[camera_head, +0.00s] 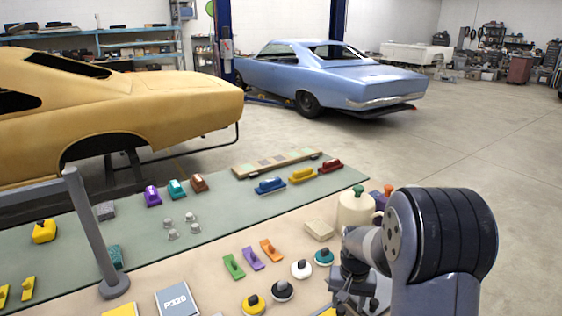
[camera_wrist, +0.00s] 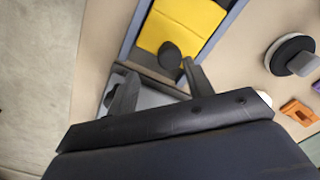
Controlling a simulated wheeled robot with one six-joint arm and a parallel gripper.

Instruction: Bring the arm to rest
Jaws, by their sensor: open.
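My arm reaches in from the lower right of the head view, with my gripper (camera_head: 352,292) low over the front of the table and partly hidden behind my own arm links. In the wrist view my gripper (camera_wrist: 157,78) has its two dark fingers spread apart, with nothing held between them. Just beyond the fingertips is a yellow piece with a dark knob (camera_wrist: 168,55), in a blue-grey framed tray (camera_wrist: 133,30). The fingers overlap the grey part of the tray in the picture; I cannot tell their height above it.
A black round piece (camera_wrist: 287,55) and an orange piece (camera_wrist: 298,112) lie right of the tray. A cream canister (camera_head: 355,209) stands behind my gripper. Several small handled pieces cover the table (camera_head: 215,255). A grey post (camera_head: 92,235) rises at the left.

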